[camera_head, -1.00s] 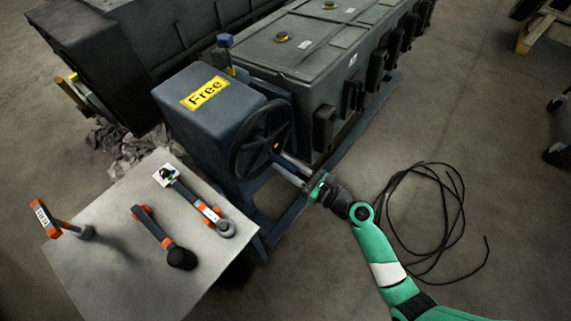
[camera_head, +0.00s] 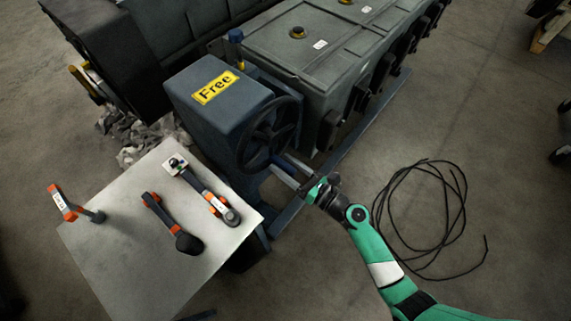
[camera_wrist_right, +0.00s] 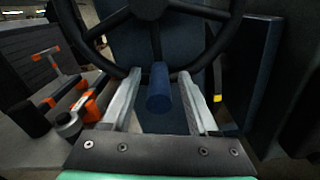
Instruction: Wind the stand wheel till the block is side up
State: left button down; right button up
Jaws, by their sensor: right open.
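The stand wheel (camera_head: 270,132), a dark spoked handwheel, is on the front of the blue-grey stand box (camera_head: 213,108). The dark grey block (camera_head: 335,48) extends behind the box, its broad face with yellow-ringed caps turned up. My right gripper (camera_head: 284,163) reaches the wheel's lower right side. In the right wrist view, the open right gripper (camera_wrist_right: 158,82) has a blue cylindrical handle (camera_wrist_right: 158,90) between its fingers, with gaps on both sides. The wheel rim (camera_wrist_right: 110,68) and spokes show just beyond. My left gripper is not in view.
A pale table (camera_head: 120,265) at the lower left carries several orange-and-black tools, including one (camera_head: 172,225). A black cable (camera_head: 462,205) lies coiled on the floor at right. The floor beyond it is mostly clear.

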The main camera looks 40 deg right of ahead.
jog(key=shift+s+d, duration=0.2)
jog(key=shift+s, duration=0.25)
jog(key=s, duration=0.4)
jog(key=s+d+p, duration=0.1)
jog(key=s, duration=0.1)
